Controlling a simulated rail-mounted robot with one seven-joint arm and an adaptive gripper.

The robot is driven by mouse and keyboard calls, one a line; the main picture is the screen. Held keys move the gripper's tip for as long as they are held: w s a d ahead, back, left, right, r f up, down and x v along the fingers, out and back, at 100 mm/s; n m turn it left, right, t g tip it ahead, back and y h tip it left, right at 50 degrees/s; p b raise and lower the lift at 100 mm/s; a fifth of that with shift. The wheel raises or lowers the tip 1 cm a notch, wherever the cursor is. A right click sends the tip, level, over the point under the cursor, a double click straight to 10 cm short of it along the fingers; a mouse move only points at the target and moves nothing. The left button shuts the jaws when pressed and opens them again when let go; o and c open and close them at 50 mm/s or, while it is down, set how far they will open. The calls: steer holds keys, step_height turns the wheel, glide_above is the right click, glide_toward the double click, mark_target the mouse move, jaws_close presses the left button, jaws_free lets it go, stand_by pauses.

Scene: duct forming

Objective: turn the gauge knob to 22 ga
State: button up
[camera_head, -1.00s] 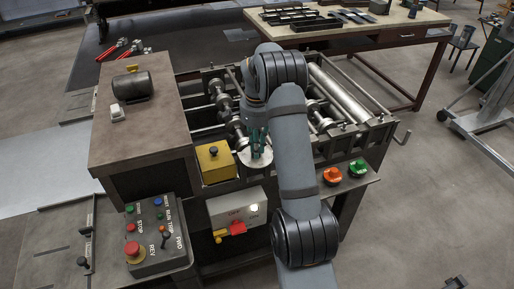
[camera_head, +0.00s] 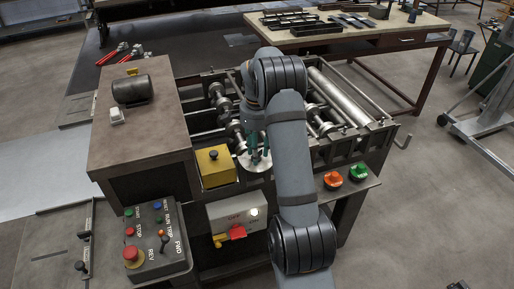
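A pale round dial plate (camera_head: 245,162) sits on the front of the roller machine, right of a yellow box. I take it to be the gauge dial; its markings are too small to read. My gripper (camera_head: 260,156), with dark green fingers, points down over the dial's middle. The fingers and arm hide the knob and part of the plate. I cannot tell whether the fingers touch the knob or how far apart they are.
A yellow box (camera_head: 215,166) with a black knob stands just left of the dial. Below are a grey switch box (camera_head: 225,211) with a red handle and a control panel (camera_head: 155,242). An orange knob (camera_head: 332,180) and a green knob (camera_head: 358,172) sit on the right ledge.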

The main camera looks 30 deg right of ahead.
step_height(320, 180, up, 12)
stand_by(0.5)
steer(key=shift+f, duration=0.1)
step_height(320, 180, down, 12)
steer(key=shift+r, duration=0.2)
steer(key=shift+r+p, duration=0.1)
steer(key=shift+p, duration=0.6)
steer(key=shift+w+r+n+b, duration=0.15)
steer(key=shift+n+b, duration=0.15)
steer(key=shift+r, duration=1.05)
steer(key=shift+f, duration=0.1)
